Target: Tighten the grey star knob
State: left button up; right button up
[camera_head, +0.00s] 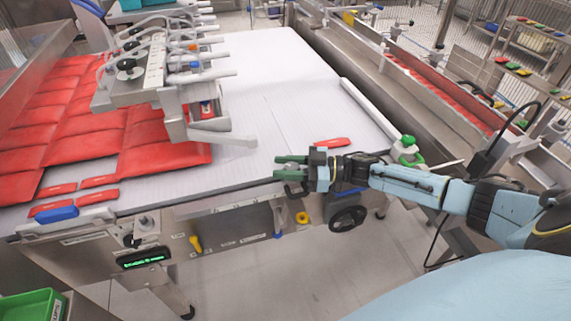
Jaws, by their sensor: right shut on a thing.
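My right gripper (290,167) reaches in from the right, with its green fingertips at the front edge of the white belt (262,105). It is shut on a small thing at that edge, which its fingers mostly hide. This appears to be the grey star knob, but its shape and how far it is turned cannot be made out. My left gripper is not in view.
A red packet (333,142) lies just behind my right gripper. A black handwheel (348,218), a yellow knob (302,218) and a yellow handle (195,244) are below the belt. The picker head (160,70) stands over red packets at left. A green knob (407,142) is at right.

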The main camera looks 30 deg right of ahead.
jog(key=m+t+h+p, duration=0.2)
jog(key=p, duration=0.1)
jog(key=m+t+h+p, duration=0.3)
jog(key=shift+w+d+r, duration=0.15)
jog(key=shift+r, duration=0.05)
jog(key=m+t+h+p, duration=0.1)
jog(key=h, duration=0.1)
jog(key=m+t+h+p, duration=0.1)
jog(key=h, duration=0.1)
jog(key=shift+w+d+f+m, duration=0.1)
jog(key=shift+d+m, duration=0.05)
jog(key=shift+m, duration=0.15)
jog(key=shift+d+f+m+t+h+p, duration=0.15)
jog(key=shift+m+h+p, duration=0.15)
jog(key=shift+m+h, duration=0.5)
jog(key=shift+d+r+m+t+h+p, duration=0.15)
jog(key=shift+m+h+p, duration=0.25)
jog(key=shift+h, duration=0.8)
jog(key=shift+f+m+t+h+p, duration=0.1)
jog(key=shift+m+t+h+p, duration=0.15)
jog(key=shift+m+h, duration=0.55)
jog(key=shift+w+h, duration=0.1)
jog(key=shift+h, duration=0.4)
jog(key=o, duration=1)
jog(key=shift+c, duration=0.2)
jog(key=s, duration=1.3)
jog(key=shift+s+a, duration=0.15)
jog(key=shift+s, duration=0.05)
